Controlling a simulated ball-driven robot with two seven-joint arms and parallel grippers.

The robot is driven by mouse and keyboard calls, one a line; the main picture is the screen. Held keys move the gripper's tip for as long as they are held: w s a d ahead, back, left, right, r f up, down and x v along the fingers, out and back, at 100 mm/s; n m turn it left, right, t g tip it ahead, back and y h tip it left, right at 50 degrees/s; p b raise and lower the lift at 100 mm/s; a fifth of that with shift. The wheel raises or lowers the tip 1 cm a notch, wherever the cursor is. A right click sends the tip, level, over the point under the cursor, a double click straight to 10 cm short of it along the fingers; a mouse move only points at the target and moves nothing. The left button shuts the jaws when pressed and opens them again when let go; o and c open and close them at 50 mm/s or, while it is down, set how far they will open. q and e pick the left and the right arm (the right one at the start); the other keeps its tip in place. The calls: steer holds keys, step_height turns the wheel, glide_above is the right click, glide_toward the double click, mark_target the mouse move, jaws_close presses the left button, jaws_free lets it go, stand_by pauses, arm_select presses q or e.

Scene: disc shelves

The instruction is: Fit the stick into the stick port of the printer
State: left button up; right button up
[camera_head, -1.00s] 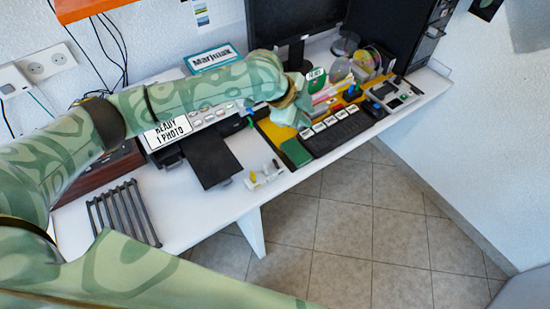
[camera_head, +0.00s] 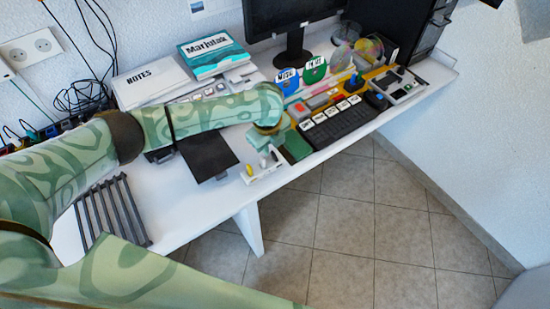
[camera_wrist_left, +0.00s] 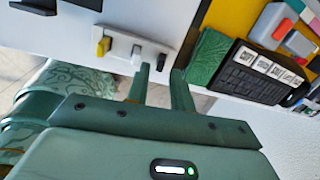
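A white holder (camera_head: 265,177) stands near the table's front edge with small upright sticks. In the left wrist view it carries a yellow stick (camera_wrist_left: 103,46), a pale stick (camera_wrist_left: 137,54) and a black stick (camera_wrist_left: 161,62); which one the task means I cannot tell. My left gripper (camera_head: 269,151) is just above the holder in the head view. In the wrist view its fingers (camera_wrist_left: 158,80) are apart with nothing between them. The printer is mostly hidden behind my left arm; its black tray (camera_head: 207,157) sticks out, and its stick port is not visible. My right gripper is not in view.
Right of the holder are a green block (camera_head: 297,146) and a black keyboard (camera_head: 338,124) on a yellow mat. A dark rack (camera_head: 112,208) lies at the left. A notes box (camera_head: 150,80) and a monitor (camera_head: 290,18) stand behind.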

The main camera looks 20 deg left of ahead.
mark_target(273, 153)
arm_select(q)
steer(key=f+b, duration=0.2)
steer(key=f, duration=0.1)
steer(key=w+f+b, duration=0.1)
steer(key=f, duration=0.1)
steer(key=shift+d+f, duration=0.15)
steer(key=shift+d, duration=0.1)
steer(key=shift+c, duration=0.2)
steer(key=shift+s, duration=0.1)
jaws_close()
steer(key=shift+r, duration=0.2)
